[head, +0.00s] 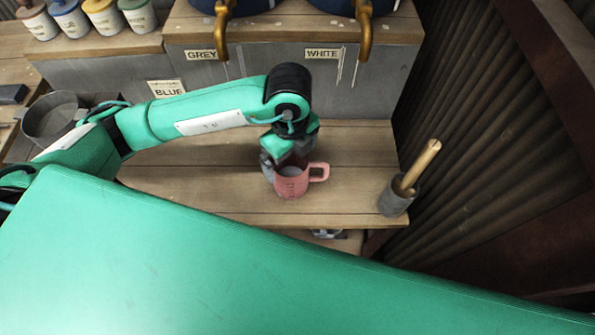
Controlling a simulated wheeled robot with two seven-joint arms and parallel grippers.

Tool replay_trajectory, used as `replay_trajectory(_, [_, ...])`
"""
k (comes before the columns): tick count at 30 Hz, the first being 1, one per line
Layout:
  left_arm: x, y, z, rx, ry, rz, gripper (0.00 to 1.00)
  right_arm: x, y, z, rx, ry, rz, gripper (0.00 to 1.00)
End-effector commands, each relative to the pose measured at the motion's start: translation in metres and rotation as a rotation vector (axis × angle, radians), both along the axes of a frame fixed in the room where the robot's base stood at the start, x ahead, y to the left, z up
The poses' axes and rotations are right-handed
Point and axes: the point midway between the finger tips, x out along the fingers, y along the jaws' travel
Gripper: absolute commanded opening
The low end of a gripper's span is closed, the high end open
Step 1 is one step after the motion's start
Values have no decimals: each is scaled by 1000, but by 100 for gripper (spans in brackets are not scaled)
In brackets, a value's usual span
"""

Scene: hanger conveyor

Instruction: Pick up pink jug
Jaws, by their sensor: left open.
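The pink jug (291,184) stands upright on the wooden bench, with its handle pointing right. My left gripper (279,168) is at the jug's back left side, its fingers close to the rim and wall. The gripper is open. The jug's far side and part of the fingers are hidden, so I cannot tell whether they touch. My right gripper is not in view.
A grey mortar (395,199) with a wooden pestle (420,163) stands on the bench's right end. Brass taps (221,36) hang above signs reading GREY and WHITE. A metal pot (52,117) is at left. The bench (350,205) is clear right of the jug.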

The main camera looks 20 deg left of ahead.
Motion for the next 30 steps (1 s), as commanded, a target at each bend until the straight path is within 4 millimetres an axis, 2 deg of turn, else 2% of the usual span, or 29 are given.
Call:
replay_trajectory(3, [0, 0, -18, -1, 3, 0, 100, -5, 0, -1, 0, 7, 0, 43])
replay_trajectory(6, [0, 0, -26, 0, 1, -1, 100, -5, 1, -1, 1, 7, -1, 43])
replay_trajectory(11, [3, 2, -37, -2, 3, -1, 100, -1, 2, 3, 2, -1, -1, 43])
replay_trajectory(16, [11, 7, -62, 0, 4, 0, 100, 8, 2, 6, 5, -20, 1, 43])
replay_trajectory(19, [10, 6, -75, -2, 3, -1, 100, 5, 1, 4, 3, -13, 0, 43])
replay_trajectory(28, [10, 6, -81, -3, 1, -3, 100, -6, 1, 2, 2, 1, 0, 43])
replay_trajectory(30, [10, 6, -81, -3, 1, -3, 88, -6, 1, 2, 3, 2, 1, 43])
